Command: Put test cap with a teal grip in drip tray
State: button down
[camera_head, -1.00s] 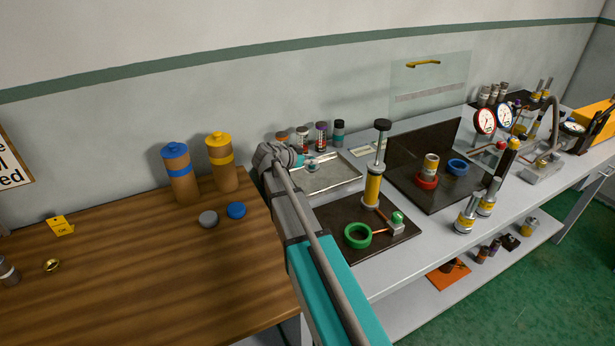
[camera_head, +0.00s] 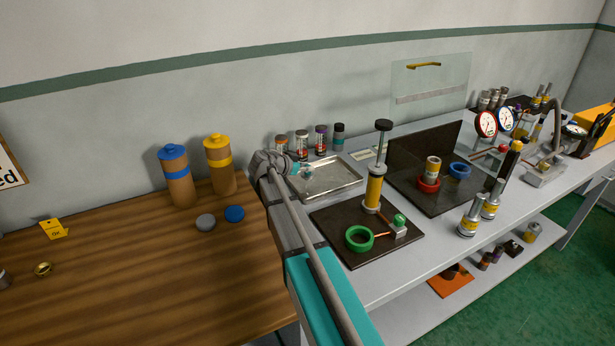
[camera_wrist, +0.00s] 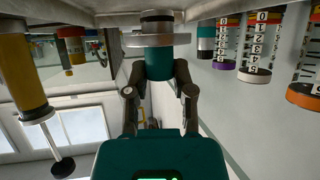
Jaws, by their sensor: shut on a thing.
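The test cap with a teal grip (camera_wrist: 158,63) is held between the two fingers of my gripper (camera_wrist: 159,88). In the wrist view, which looks upside down, its grey disc (camera_wrist: 150,40) and dark end lie close to a pale metal surface at the top of the picture. In the head view my gripper (camera_head: 300,168) is over the left back part of the drip tray (camera_head: 338,180), a shallow square metal tray. The cap is small there and partly hidden by the gripper. I cannot tell whether it touches the tray floor.
Several capped sample jars (camera_head: 302,146) stand behind the tray. A yellow hand pump (camera_head: 374,188) and a green ring (camera_head: 359,239) are on a dark board in front. Two brown bottles (camera_head: 220,165) stand on the wooden table at left. The tray's right half is clear.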

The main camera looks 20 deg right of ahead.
jog(key=shift+f+b, duration=0.95)
jog(key=shift+f, duration=0.3)
jog(key=shift+f, duration=0.15)
jog(key=shift+c, duration=2.4)
grip_release()
jog(key=shift+r, duration=0.2)
jog(key=shift+s+a+r, duration=0.1)
jog(key=shift+a+r, duration=0.05)
jog(key=p+v, duration=0.5)
jog(key=v, duration=0.6)
jog(key=shift+a, duration=0.3)
jog(key=shift+s, duration=0.15)
